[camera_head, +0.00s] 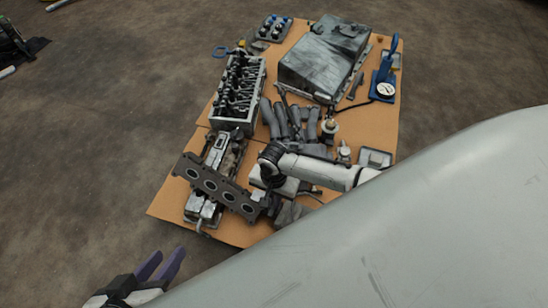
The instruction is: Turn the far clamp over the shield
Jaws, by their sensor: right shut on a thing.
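My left gripper (168,256) is at the lower left, in front of the table's near left corner. Its two purple fingers are apart with nothing between them. My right gripper (266,180) is over the table's near half, at the end of a white arm from the right. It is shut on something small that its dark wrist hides. A dark flat plate with several round holes (212,187) lies just left of it, across a pale metal part. I cannot tell the shield or the far clamp apart among the parts here.
The orange-brown tabletop (170,205) is crowded. It bears a cylinder head (239,93), grey curved pipes (290,119), a large scuffed grey box (322,62) and a blue gauge tool (383,83). The foreground blocks the lower right. Concrete floor at the left is mostly clear.

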